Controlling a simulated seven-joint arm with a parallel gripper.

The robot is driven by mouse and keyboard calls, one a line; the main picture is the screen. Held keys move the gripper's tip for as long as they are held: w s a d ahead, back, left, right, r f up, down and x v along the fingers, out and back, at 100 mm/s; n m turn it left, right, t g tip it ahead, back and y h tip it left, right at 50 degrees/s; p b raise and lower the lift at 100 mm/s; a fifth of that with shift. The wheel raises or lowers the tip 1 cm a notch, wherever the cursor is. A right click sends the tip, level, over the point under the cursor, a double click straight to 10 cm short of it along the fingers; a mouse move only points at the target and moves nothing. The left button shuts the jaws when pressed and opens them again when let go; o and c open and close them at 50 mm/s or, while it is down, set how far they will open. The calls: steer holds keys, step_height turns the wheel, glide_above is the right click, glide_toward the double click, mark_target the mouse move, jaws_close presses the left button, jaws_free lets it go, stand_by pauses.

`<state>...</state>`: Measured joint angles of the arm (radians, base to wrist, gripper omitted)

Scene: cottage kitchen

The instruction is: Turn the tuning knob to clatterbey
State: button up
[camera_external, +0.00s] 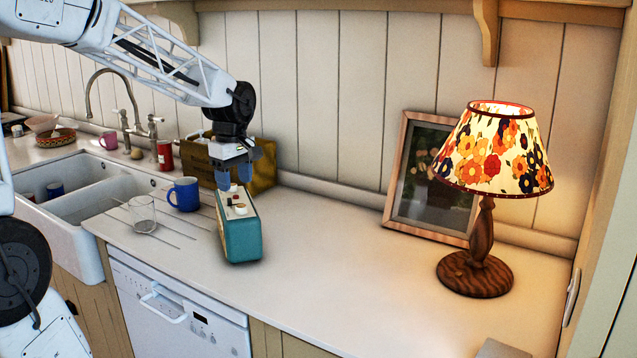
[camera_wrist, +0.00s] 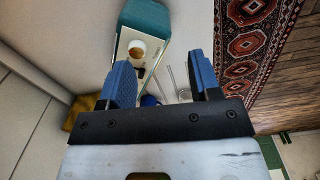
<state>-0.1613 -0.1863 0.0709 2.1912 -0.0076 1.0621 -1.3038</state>
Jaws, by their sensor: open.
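A teal radio (camera_external: 243,237) stands on the worktop with a pale control panel on its top. Small controls, including a white knob (camera_external: 240,210), show on that panel; any station lettering is too small to read. My gripper (camera_external: 234,176) is above the far end of the radio, pointing down, open and apart from it. In the wrist view, my gripper's blue fingers (camera_wrist: 160,75) are spread with nothing between them. A round cream-topped knob (camera_wrist: 137,48) lies beyond the fingertips, left of the middle of the gap. I cannot tell which station it points to.
A blue mug (camera_external: 184,195), an upturned glass (camera_external: 142,213) and a brown-yellow box (camera_external: 262,177) stand near the radio. A lit lamp (camera_external: 481,245) and a picture frame (camera_external: 393,179) stand at the right. The worktop between radio and lamp is clear.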

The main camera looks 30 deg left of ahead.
mark_target(241, 206)
steer(key=w+a+n, duration=0.1)
steer(key=w, duration=0.1)
steer(key=w+a+f+n, duration=0.1)
steer(key=w+n, duration=0.1)
steer(key=w+a+n, duration=0.1)
steer(key=shift+w+a+f+n+g, duration=0.3)
steer(key=shift+w+a+n+g, duration=0.05)
steer(key=shift+w+n+g, duration=0.05)
steer(key=shift+s+d+f, duration=0.1)
steer(key=shift+s+f, duration=0.05)
steer(key=shift+f, duration=1.8)
steer(key=shift+s+f, duration=0.1)
steer(key=shift+f, duration=1.8)
steer(key=shift+c, duration=0.4)
steer(key=c, duration=0.8)
steer(key=shift+c, duration=0.2)
